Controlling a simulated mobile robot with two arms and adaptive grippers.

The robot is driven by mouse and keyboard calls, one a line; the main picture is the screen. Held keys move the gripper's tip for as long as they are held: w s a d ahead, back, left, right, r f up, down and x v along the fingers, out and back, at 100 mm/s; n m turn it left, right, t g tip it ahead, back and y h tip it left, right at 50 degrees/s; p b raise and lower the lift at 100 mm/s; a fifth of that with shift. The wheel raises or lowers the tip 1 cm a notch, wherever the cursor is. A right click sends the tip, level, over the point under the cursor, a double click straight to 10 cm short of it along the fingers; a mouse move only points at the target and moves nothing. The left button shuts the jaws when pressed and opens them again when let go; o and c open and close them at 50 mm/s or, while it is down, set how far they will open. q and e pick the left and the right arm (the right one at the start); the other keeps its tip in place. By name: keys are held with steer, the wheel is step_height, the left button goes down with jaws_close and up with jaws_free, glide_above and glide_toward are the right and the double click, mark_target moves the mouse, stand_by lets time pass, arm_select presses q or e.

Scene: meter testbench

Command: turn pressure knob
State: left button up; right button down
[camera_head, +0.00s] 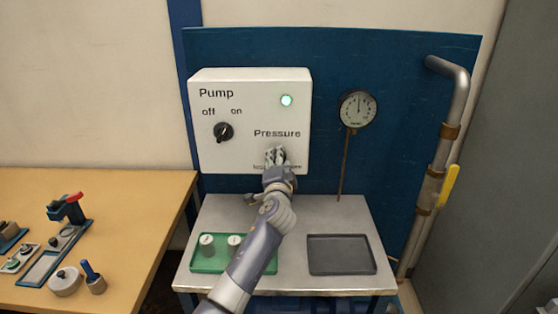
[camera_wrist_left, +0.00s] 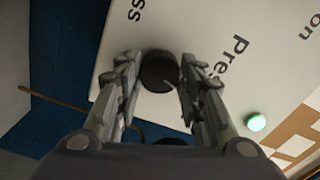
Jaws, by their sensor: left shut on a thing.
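The white control box (camera_head: 215,95) hangs on a blue panel and carries the labels Pump and Pressure. The black pressure knob (camera_wrist_left: 158,75) shows in the left wrist view between the two fingers of my left gripper (camera_wrist_left: 159,68). My left gripper (camera_head: 275,157) is shut on this knob, below the Pressure label in the head view, where the hand hides the knob. A round pressure gauge (camera_head: 358,109) is right of the box, its needle pointing roughly up. My right gripper is not in view.
The black pump knob (camera_head: 223,132) and a lit green lamp (camera_head: 287,100) are on the box. Below is a metal table (camera_head: 335,210) with a green tray (camera_head: 208,265) and an empty dark tray (camera_head: 340,255). A pipe with a yellow lever (camera_head: 449,186) stands right.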

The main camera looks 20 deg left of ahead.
arm_select(q)
steer(key=shift+a+r, duration=0.15)
steer(key=o, duration=0.9)
steer(key=shift+o, duration=0.8)
steer(key=shift+w+a+f, duration=0.1)
steer(key=shift+w+f, duration=0.05)
steer(key=shift+f, duration=0.05)
steer(key=v, duration=1.2)
